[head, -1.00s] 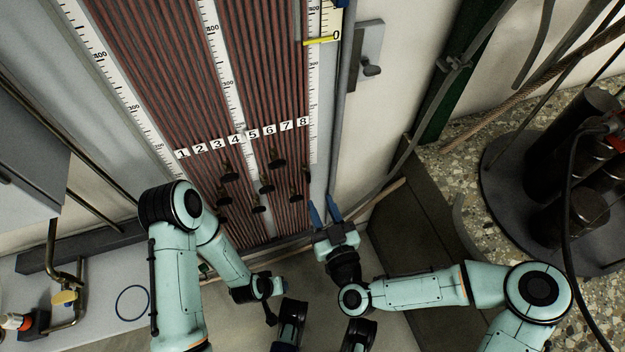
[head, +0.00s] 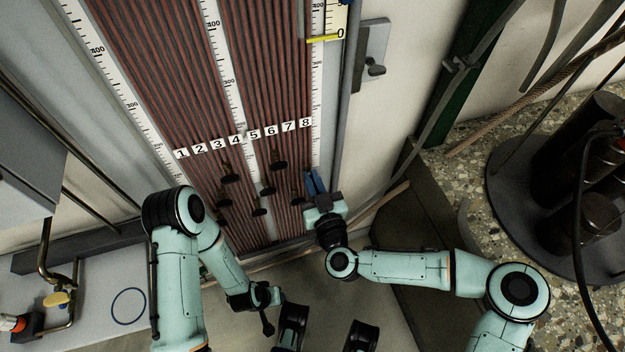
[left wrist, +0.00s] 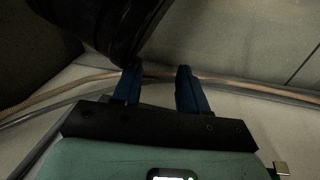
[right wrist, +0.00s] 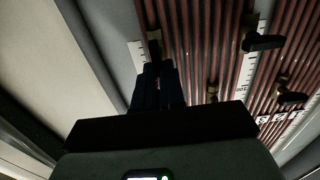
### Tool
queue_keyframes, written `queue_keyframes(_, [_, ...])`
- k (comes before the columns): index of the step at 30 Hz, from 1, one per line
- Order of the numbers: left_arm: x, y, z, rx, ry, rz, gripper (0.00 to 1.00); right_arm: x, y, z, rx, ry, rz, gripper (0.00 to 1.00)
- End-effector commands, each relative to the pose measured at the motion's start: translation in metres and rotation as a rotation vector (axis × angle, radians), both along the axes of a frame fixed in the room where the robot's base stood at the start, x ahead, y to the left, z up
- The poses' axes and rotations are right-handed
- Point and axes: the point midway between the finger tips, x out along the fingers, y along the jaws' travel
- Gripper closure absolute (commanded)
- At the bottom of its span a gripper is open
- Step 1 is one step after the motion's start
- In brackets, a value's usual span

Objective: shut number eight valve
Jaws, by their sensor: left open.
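The number eight label (head: 306,122) sits at the right end of the white number row on the tube board. My right gripper (head: 312,174) points up at the board below that label. Its blue fingers stand close together with a narrow gap. In the right wrist view, a brass and dark valve (right wrist: 154,37) shows just past the fingertips (right wrist: 157,66); I take it for the number eight valve. The fingers partly hide it, and I cannot tell whether they touch it. My left gripper (left wrist: 157,72) is open and empty, away from the board.
A grey bracket (head: 372,55) is on the wall at right. A round black base (head: 510,205) with cylinders stands at far right. A yellow-handled tap (head: 57,299) is at lower left.

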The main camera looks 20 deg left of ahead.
Motion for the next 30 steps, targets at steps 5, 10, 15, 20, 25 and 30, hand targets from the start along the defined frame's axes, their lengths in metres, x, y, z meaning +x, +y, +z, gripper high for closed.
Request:
queue_keyframes(5, [0.0, 0.0, 0.0, 0.0, 0.0, 0.0, 0.57, 0.0, 0.0, 0.0, 0.001, 0.001, 0.0, 1.0])
queue_keyframes(10, [0.001, 0.0, 0.001, 0.0, -0.005, 0.0, 0.57, 0.0, -0.001, 0.0, 0.022, 0.015, -0.001, 1.0])
queue_keyframes(15, [0.005, -0.001, 0.005, 0.0, -0.016, -0.001, 0.57, 0.001, -0.002, 0.001, 0.082, 0.054, -0.001, 1.0])
queue_keyframes(20, [0.009, -0.002, 0.009, 0.001, -0.032, -0.002, 0.57, 0.002, -0.003, 0.0, 0.179, 0.121, -0.001, 1.0])
queue_keyframes(25, [0.014, -0.003, 0.013, 0.002, -0.048, -0.003, 0.57, 0.004, -0.006, -0.001, 0.309, 0.208, -0.001, 1.0])
queue_keyframes(30, [0.016, -0.003, 0.015, 0.002, -0.055, -0.003, 0.57, 0.005, -0.008, -0.003, 0.442, 0.299, -0.002, 1.0])
